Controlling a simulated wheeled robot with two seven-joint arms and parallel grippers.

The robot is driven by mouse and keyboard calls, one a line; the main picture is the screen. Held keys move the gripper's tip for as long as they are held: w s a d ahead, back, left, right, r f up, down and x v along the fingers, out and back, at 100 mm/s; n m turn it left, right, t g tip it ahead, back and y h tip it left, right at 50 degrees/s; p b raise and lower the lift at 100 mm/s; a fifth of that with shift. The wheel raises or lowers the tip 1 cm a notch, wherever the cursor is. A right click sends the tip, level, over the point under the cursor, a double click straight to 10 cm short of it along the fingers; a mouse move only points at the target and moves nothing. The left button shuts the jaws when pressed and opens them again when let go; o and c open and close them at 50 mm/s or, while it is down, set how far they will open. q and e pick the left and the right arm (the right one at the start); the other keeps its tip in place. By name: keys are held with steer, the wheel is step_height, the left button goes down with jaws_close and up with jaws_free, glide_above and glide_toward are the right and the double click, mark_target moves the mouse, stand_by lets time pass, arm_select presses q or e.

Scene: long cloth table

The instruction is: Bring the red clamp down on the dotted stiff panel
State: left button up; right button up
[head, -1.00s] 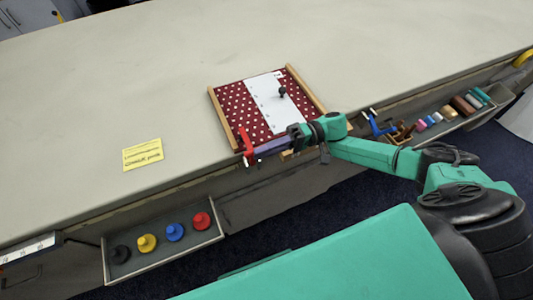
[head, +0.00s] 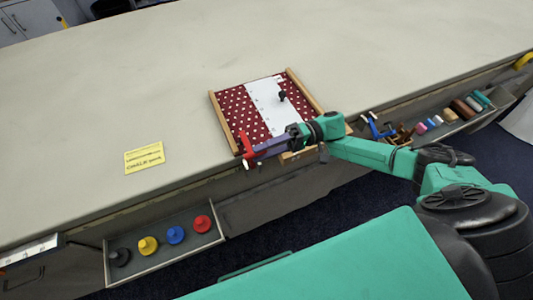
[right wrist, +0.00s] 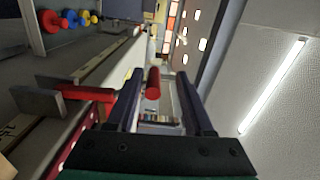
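The dotted stiff panel (head: 236,100), dark red with white dots, lies on the table in a frame with wooden side bars. A white strip (head: 265,105) covers part of it. The red clamp (head: 246,143) is at the panel's near left corner and also shows in the right wrist view (right wrist: 88,93). My right gripper (head: 263,150) is at the clamp. In the right wrist view its two fingers (right wrist: 160,80) are apart, with a red bar end (right wrist: 153,83) between them and gaps visible on both sides. Whether the clamp touches the panel is hidden. My left gripper is out of view.
A yellow card (head: 144,158) lies left of the panel. Below the table edge are a tray (head: 133,272) of coloured knobs and, at right, a tray (head: 487,112) of small items. The table beyond the panel is clear.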

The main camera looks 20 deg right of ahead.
steer(key=shift+w+d+r+t, duration=0.2)
steer(key=shift+w+t, duration=0.1)
steer(key=shift+w, duration=0.3)
steer(key=shift+d+f, duration=0.15)
steer(key=shift+d, duration=0.05)
steer(key=d+b, duration=0.6)
steer(key=d, duration=0.7)
steer(key=shift+d+b, duration=0.35)
steer(key=shift+w+f, duration=0.1)
steer(key=shift+f, duration=0.05)
